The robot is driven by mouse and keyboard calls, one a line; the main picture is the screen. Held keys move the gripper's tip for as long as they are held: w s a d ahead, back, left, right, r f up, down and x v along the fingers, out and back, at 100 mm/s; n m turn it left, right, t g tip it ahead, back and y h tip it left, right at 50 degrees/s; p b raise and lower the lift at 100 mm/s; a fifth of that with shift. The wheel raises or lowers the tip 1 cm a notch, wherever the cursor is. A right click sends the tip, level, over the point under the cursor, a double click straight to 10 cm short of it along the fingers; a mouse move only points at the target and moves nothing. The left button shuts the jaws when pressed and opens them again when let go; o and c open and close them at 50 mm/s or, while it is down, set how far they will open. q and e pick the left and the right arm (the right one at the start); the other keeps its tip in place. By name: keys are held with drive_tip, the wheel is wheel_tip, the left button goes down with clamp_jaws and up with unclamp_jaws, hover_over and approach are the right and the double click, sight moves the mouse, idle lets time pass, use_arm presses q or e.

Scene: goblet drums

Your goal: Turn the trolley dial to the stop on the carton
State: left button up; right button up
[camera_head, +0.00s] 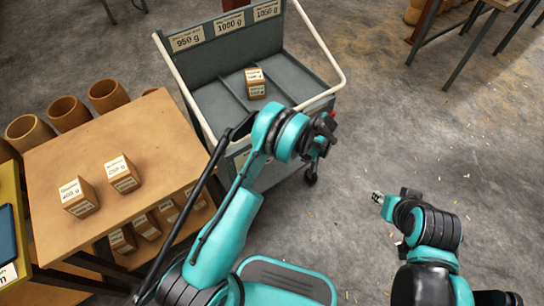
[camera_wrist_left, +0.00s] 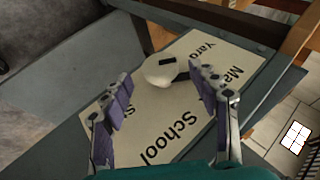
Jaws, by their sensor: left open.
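The trolley (camera_head: 225,62) stands at the top centre of the head view, with a small brown carton (camera_head: 255,85) in its middle compartment. The print on the carton's white labels is too small to read. In the left wrist view the dial (camera_wrist_left: 158,72) is a round white knob with a dark mark on a cream plate (camera_wrist_left: 185,128).
A wooden table (camera_head: 135,130) at left bears two labelled cartons (camera_head: 79,197) (camera_head: 123,174), with more cartons below. Goblet drum shells (camera_head: 68,113) stand behind it. The trolley's back carries labels 950 g, 1000 g and 1050 g. The floor at right is mostly clear.

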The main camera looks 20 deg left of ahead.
use_arm(q)
drive_tip(key=v, duration=1)
drive_tip(key=shift+f, duration=0.15)
